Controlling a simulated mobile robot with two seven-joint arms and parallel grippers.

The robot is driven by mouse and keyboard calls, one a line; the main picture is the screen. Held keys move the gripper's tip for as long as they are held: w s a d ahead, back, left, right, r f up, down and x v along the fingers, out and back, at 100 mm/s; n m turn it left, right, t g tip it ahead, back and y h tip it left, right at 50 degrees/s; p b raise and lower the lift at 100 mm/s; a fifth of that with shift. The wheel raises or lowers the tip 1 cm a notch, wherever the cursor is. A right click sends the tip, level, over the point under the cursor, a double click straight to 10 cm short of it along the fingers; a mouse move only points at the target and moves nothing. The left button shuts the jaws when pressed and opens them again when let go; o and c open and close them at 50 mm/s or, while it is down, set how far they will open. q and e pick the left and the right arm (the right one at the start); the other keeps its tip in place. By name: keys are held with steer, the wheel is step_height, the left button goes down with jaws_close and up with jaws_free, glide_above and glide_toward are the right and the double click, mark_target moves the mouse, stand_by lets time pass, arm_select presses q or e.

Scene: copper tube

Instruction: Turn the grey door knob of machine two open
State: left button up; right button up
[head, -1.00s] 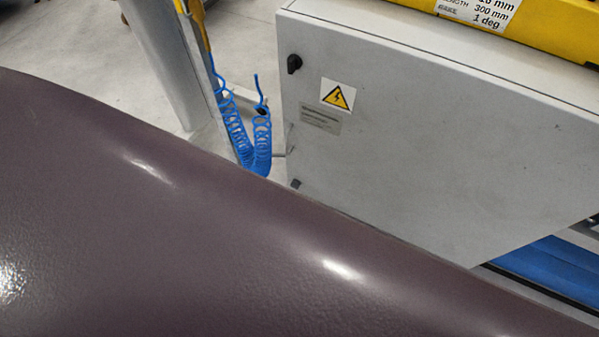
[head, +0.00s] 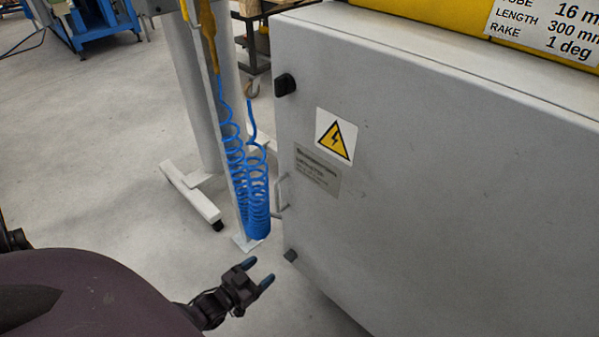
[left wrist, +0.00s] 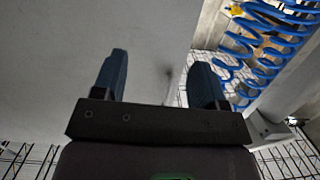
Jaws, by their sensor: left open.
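A large grey cabinet door (head: 400,210) fills the right of the head view. A black knob (head: 285,85) sits high on its left edge, and a small dark grey knob (head: 290,255) sits low on the same edge. A pale bar handle (head: 280,195) is between them. My left gripper (head: 257,272) is open and empty, just left of and slightly below the lower knob in the picture, apart from it. In the left wrist view its two blue-grey fingers (left wrist: 160,68) are spread before a grey surface; no knob is clear there. My right gripper is out of view.
Coiled blue hoses (head: 250,195) hang on a post just left of the cabinet, and show in the left wrist view (left wrist: 262,40). A white stand foot (head: 190,193) is on the floor. A yellow beam (head: 440,25) tops the cabinet. The floor at left is open.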

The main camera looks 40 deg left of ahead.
arm_select(q)
steer(key=t+b, duration=0.1)
steer(key=b, duration=0.6)
glide_toward(287, 259)
steer(key=s, duration=0.2)
steer(key=shift+t, duration=0.4)
steer(key=w, duration=0.8)
steer(key=w+b, duration=0.1)
steer(key=w, duration=0.3)
steer(key=shift+d+f, duration=0.2)
steer(key=shift+f, duration=0.1)
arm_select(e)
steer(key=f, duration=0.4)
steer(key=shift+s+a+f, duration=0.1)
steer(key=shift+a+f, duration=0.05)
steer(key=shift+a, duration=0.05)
arm_select(q)
steer(key=c, duration=0.9)
